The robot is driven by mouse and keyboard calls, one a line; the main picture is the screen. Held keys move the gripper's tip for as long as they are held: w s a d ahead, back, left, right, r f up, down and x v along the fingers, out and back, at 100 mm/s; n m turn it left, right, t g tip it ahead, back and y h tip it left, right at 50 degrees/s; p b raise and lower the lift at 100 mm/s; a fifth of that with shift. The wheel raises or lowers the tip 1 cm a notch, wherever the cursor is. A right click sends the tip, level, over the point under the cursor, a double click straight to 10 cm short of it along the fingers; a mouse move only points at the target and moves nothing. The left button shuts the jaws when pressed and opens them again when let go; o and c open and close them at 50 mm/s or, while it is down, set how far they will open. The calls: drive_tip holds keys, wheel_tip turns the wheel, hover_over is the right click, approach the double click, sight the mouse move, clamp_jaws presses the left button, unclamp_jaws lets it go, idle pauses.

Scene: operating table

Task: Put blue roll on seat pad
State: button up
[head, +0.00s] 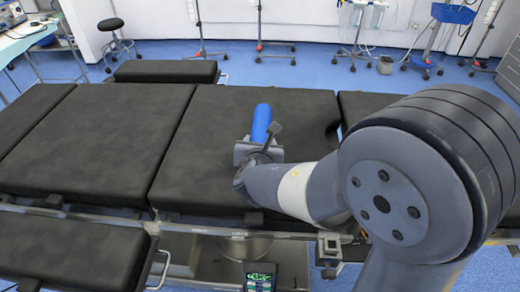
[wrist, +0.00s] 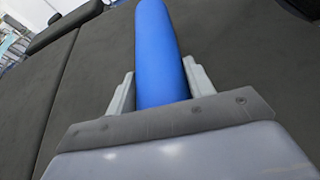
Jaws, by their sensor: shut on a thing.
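The blue roll (head: 261,122) is a smooth blue cylinder over the dark seat pad (head: 205,135) of the operating table. My gripper (head: 259,141) is shut on the near part of the roll. In the wrist view, the roll (wrist: 158,50) points away from me between the two grey fingers of my gripper (wrist: 158,88). Its near end is hidden behind the gripper body. I cannot tell whether the roll touches the pad or is held just above it.
More dark pads (head: 100,130) lie to the left, and a cut-out edge (head: 328,130) is at the right. An arm board (head: 166,71) stands at the back left and another pad (head: 70,250) at the front left. A stool (head: 115,35) and wheeled stands are behind. The pad around the roll is clear.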

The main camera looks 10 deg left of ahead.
drive_tip(key=shift+f, duration=0.55)
drive_tip(key=shift+f, duration=0.1)
drive_tip(key=shift+f+b, duration=0.15)
drive_tip(key=shift+b, duration=0.15)
drive_tip(key=o, duration=1.1)
drive_tip(key=shift+r, duration=0.2)
drive_tip(key=shift+s+r+p, duration=0.1)
drive_tip(key=shift+r+p, duration=0.1)
drive_tip(key=shift+p, duration=0.2)
drive_tip(key=p+v, duration=0.2)
drive_tip(key=v, duration=0.9)
drive_tip(key=shift+s+d, duration=0.1)
drive_tip(key=shift+s, duration=0.3)
